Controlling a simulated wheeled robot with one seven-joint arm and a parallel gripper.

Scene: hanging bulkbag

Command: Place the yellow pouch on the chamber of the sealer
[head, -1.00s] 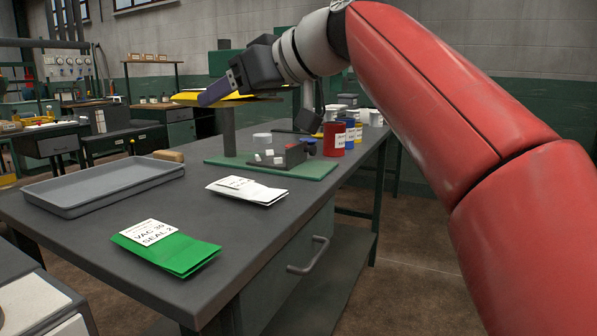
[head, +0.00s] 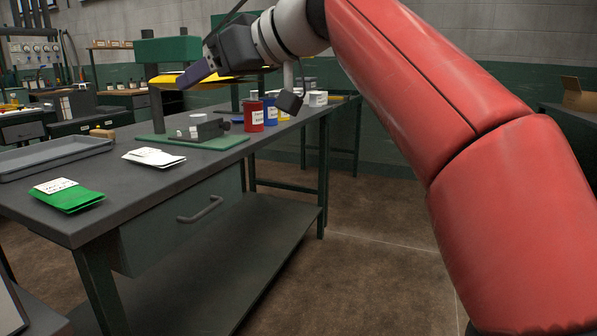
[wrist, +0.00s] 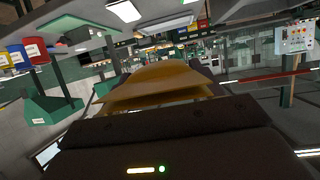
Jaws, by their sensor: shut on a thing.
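The yellow pouch (head: 166,80) is held level in the air, above the workbench as seen in the head view. My gripper (head: 196,74) is shut on it, and the purple fingers hide part of it. The pouch also fills the middle of the wrist view (wrist: 165,78), sticking out beyond the dark jaws. I cannot make out the sealer's chamber for certain in either view.
The workbench (head: 120,165) carries a grey tray (head: 50,155), a green pouch (head: 68,197), a white pouch (head: 153,158), a green base (head: 225,142) with a post, and a red can (head: 253,115). Open floor (head: 350,250) lies to the right.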

